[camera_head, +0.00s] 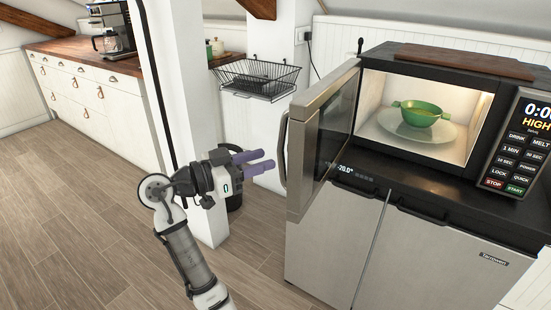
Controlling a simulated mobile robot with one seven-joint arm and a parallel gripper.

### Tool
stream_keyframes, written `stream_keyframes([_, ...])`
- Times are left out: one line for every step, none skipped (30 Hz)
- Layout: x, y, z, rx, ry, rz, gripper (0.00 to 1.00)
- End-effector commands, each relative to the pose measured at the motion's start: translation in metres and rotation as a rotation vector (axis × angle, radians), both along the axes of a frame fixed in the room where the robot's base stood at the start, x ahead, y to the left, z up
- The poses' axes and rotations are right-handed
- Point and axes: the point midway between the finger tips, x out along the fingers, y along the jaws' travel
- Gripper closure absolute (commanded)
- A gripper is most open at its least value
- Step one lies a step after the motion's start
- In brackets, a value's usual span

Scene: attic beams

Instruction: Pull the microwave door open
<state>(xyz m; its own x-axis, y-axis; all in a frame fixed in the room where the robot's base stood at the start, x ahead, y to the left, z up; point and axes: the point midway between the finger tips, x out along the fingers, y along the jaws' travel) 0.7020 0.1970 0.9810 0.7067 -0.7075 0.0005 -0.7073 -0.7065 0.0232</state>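The microwave (474,64) stands at the right on a dark counter top. Its door (318,140) is swung wide open toward the left, and the lit inside shows. The door handle (284,150) is a curved vertical bar on the door's left edge. My gripper (268,160), with two purple fingers, is just left of the handle, pointing at it, with a small visible gap between them. The fingers lie close side by side in this view, so their opening cannot be judged. Nothing shows between them.
A green bowl (420,114) sits on the glass plate (395,124) inside the microwave. Steel cabinets (415,255) stand below. A white post (197,120) is behind my arm. A wire basket (258,78) hangs behind. The wooden floor at left is clear.

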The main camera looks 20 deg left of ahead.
Motion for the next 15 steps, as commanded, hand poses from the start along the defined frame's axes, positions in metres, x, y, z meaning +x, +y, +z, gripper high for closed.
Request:
stream_keyframes([-0.009,0.011,-0.002,0.001,-0.002,0.005,0.64])
stream_keyframes([-0.014,0.015,-0.002,0.001,-0.002,0.005,0.64])
stream_keyframes([-0.021,0.022,-0.002,0.001,-0.001,0.004,0.64])
stream_keyframes([-0.025,0.026,-0.002,0.001,-0.001,0.005,0.64])
stream_keyframes([-0.029,0.031,-0.001,-0.001,-0.001,0.004,0.64])
stream_keyframes([-0.035,0.036,-0.001,0.001,-0.001,0.004,0.64])
stream_keyframes([-0.038,0.039,-0.001,0.001,-0.001,0.004,0.64])
stream_keyframes([-0.042,0.042,-0.001,0.001,-0.001,0.003,0.64])
stream_keyframes([-0.046,0.046,-0.001,0.001,-0.001,0.002,0.64])
stream_keyframes([-0.048,0.049,-0.001,0.001,-0.001,0.002,0.64])
stream_keyframes([-0.050,0.051,-0.001,0.001,-0.001,0.002,0.64])
stream_keyframes([-0.053,0.053,-0.001,0.001,-0.001,0.002,0.64])
stream_keyframes([-0.054,0.055,-0.001,0.000,0.000,0.002,0.64])
stream_keyframes([-0.055,0.056,0.000,0.001,-0.001,0.001,0.64])
stream_keyframes([-0.056,0.057,0.000,0.001,0.000,0.000,0.64])
